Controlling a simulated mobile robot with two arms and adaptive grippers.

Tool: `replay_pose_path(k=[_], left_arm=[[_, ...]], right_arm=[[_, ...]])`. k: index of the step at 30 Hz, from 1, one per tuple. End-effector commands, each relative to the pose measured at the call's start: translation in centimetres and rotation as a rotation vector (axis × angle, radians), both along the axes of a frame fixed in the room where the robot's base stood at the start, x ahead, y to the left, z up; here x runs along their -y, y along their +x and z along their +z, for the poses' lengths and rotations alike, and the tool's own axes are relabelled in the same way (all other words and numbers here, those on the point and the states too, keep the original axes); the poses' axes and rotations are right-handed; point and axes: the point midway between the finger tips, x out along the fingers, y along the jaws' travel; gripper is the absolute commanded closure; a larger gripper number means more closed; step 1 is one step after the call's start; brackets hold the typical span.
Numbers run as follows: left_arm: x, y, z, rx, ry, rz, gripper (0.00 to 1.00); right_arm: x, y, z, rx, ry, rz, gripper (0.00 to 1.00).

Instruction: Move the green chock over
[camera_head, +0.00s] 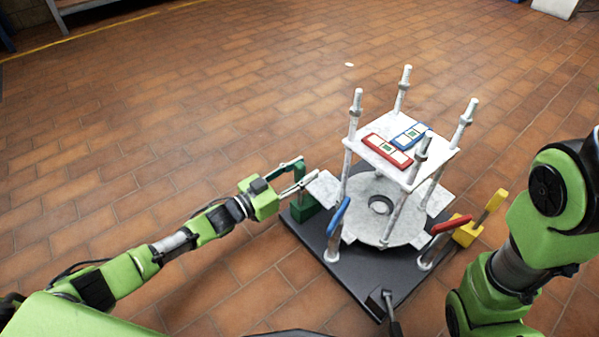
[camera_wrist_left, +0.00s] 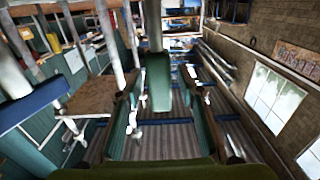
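The green chock (camera_head: 304,207) stands at the left corner of the dark base plate, beside the white flange. In the left wrist view an upright green piece, apparently the chock's handle (camera_wrist_left: 158,82), stands between my fingers. My left gripper (camera_head: 306,170) is open at the chock in the head view. In the wrist view, its fingers (camera_wrist_left: 162,100) lie on both sides of the green piece, with a gap on each side. The hold looks unclosed. My right arm is at the right of the head view, but its gripper does not show.
The dark base plate (camera_head: 355,285) carries a white flange (camera_head: 372,232) and posts (camera_head: 463,125) with a raised plate. A blue handle (camera_head: 338,215), red handle (camera_head: 452,224) and yellow chock (camera_head: 467,235) stand around it. The brick floor is clear at left.

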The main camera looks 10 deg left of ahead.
Motion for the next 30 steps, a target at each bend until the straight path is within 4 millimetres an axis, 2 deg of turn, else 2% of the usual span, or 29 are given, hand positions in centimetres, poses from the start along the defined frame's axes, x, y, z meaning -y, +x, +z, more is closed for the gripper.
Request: replay_pose_path(k=[11,14,24,30], left_arm=[[-0.4,-0.6,-0.2,-0.003,0.0,-0.001,0.65],[-1.2,-1.6,-0.3,-0.004,0.001,0.0,0.65],[-5.5,-7.2,-0.2,-0.004,0.001,-0.002,0.65],[-6.9,-9.1,-0.2,-0.002,0.0,-0.003,0.65]], right_arm=[[0.0,0.3,0.0,-0.007,0.002,0.0,1.0],[0.0,0.2,0.0,-0.005,0.002,0.0,1.0],[0.0,0.1,0.0,-0.002,0.0,0.0,1.0],[0.0,0.1,0.0,-0.002,0.0,0.0,1.0]])
